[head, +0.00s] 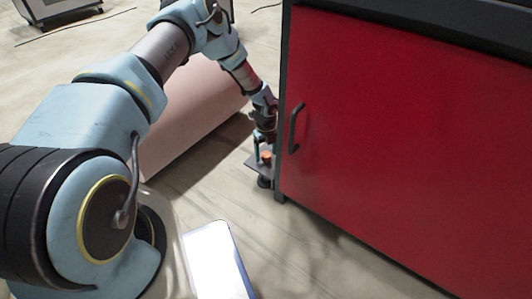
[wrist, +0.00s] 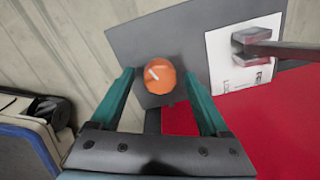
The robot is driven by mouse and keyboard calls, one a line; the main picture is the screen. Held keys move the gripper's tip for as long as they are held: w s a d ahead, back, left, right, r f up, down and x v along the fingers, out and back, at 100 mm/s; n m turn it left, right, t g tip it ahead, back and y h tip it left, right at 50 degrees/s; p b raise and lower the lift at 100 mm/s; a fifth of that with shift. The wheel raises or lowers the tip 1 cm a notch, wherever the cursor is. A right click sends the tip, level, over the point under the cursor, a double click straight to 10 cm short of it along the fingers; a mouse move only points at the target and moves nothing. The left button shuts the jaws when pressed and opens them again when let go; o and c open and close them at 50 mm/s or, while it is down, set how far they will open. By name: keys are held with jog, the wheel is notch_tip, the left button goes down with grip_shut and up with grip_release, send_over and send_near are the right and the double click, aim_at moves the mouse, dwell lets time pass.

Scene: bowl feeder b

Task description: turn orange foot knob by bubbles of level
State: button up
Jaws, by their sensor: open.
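The orange foot knob (wrist: 160,76) is round with a short white mark pointing to the upper left. It sits on a grey plate (wrist: 125,43) and shows small in the head view (head: 266,155). My gripper (wrist: 161,92) is open. Its two teal fingers are apart, one on each side of the knob in the wrist view, and I cannot tell whether either touches it. In the head view my gripper (head: 262,142) is low beside the red cabinet, at the knob. No level with bubbles can be made out in either view.
The red cabinet (head: 410,130) with a dark handle (head: 296,128) stands just right of my gripper. A pink block (head: 195,115) lies left.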

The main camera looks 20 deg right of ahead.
aim_at(266, 154)
notch_tip(266, 154, up, 11)
jog(key=p, duration=0.3)
dwell(0.7)
jog(key=w+a+r+n, duration=0.1)
jog(key=a+r+n, duration=1.5)
jog(key=a+r, duration=0.5)
jog(key=s+a+r+n+t, duration=0.2)
jog(key=s+a+r+n, duration=0.85)
jog(key=a+n, duration=0.55)
notch_tip(266, 154, up, 33)
jog(key=s+d+n+p, duration=0.1)
jog(key=p, duration=3.1)
jog(key=shift+s+n+p, duration=0.2)
jog(key=shift+n+p, duration=0.1)
jog(key=shift+p, duration=0.05)
